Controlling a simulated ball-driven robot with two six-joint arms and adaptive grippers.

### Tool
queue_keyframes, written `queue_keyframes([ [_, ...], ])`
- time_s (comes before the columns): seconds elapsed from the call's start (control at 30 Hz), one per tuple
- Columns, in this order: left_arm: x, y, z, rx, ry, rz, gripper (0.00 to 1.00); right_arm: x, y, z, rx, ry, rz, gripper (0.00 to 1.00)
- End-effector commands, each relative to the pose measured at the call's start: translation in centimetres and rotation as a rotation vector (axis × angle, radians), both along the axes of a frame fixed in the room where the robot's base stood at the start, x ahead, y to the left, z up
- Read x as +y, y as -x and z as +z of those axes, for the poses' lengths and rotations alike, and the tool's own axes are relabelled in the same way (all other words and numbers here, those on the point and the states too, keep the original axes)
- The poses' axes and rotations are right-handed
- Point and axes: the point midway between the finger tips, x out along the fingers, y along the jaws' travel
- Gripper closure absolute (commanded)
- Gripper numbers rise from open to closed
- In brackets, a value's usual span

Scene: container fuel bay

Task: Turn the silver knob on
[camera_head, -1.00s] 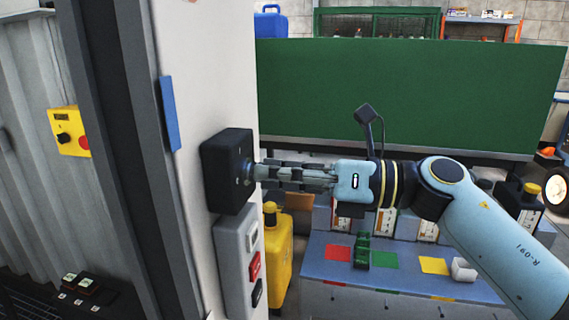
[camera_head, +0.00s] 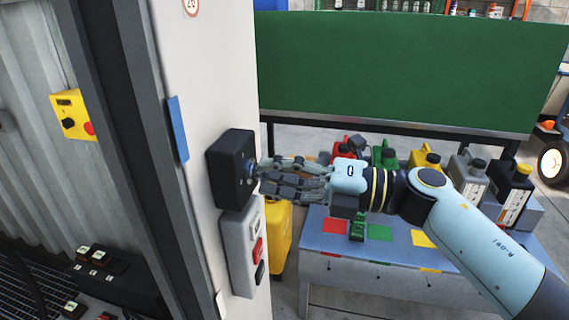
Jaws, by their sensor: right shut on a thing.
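The silver knob (camera_head: 249,170) sits on the face of a black box (camera_head: 228,165) mounted on the white post. Only a small part of the knob shows, as my fingers cover much of it. My right gripper (camera_head: 262,172) reaches in from the right, with its fingertips at the knob and shut on it. I cannot tell which way the knob is turned. My left gripper is not in view.
Below the black box is a grey switch box (camera_head: 240,245) with white, red and black switches. A yellow box (camera_head: 72,115) is on the corrugated wall at left. A blue table (camera_head: 330,245) with several colored canisters stands behind my arm. A green panel (camera_head: 410,70) spans the back.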

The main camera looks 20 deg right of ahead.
Motion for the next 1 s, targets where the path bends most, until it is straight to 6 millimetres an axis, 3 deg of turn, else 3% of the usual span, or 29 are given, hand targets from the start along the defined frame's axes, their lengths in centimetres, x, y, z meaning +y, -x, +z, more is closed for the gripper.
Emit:
queue_keyframes([
  [0.6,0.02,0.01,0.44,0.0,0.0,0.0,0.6,0.09,0.07,0.08,0.034,-0.026,0.003,1.0],
  [0.63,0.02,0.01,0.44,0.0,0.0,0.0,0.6,0.09,0.06,0.08,0.034,-0.026,0.003,0.71],
  [0.7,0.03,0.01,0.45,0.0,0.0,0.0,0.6,0.09,0.06,0.07,0.034,-0.026,0.003,0.61],
  [0.8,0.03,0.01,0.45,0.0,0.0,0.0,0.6,0.07,0.04,0.06,0.035,-0.026,0.003,0.5],
  [1.0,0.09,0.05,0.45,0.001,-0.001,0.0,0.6,0.03,0.02,0.03,0.034,-0.025,0.001,0.5],
])
